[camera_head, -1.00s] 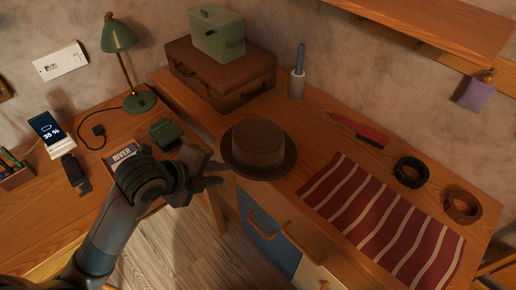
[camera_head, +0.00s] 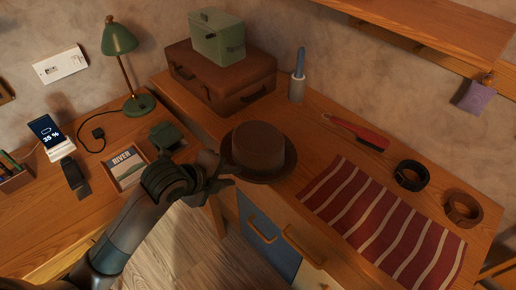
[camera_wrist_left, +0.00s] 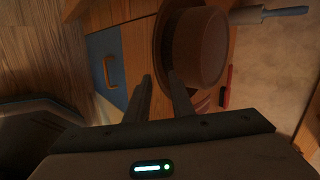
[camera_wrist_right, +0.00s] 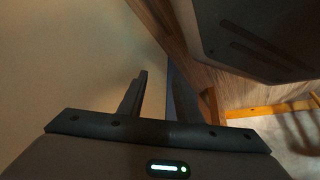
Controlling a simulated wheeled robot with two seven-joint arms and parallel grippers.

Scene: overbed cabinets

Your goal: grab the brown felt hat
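The brown felt hat (camera_head: 258,146) sits upright on the wooden cabinet top, near its front edge, left of the striped cloth. My left gripper (camera_head: 232,177) is at the left front edge of the hat's brim. In the left wrist view the hat (camera_wrist_left: 203,48) lies just ahead, and its brim edge is at the two fingertips (camera_wrist_left: 160,74). A gap shows between those fingers, so they look open. My right gripper (camera_wrist_right: 157,68) appears only in its own wrist view, with its fingers apart and empty, away from the hat.
A brown suitcase (camera_head: 205,82) with a green box (camera_head: 217,40) stands behind the hat. A red-striped cloth (camera_head: 385,222), a red brush (camera_head: 372,137) and rolled belts (camera_head: 411,175) lie to the right. A lower desk with a lamp (camera_head: 119,38) is at left.

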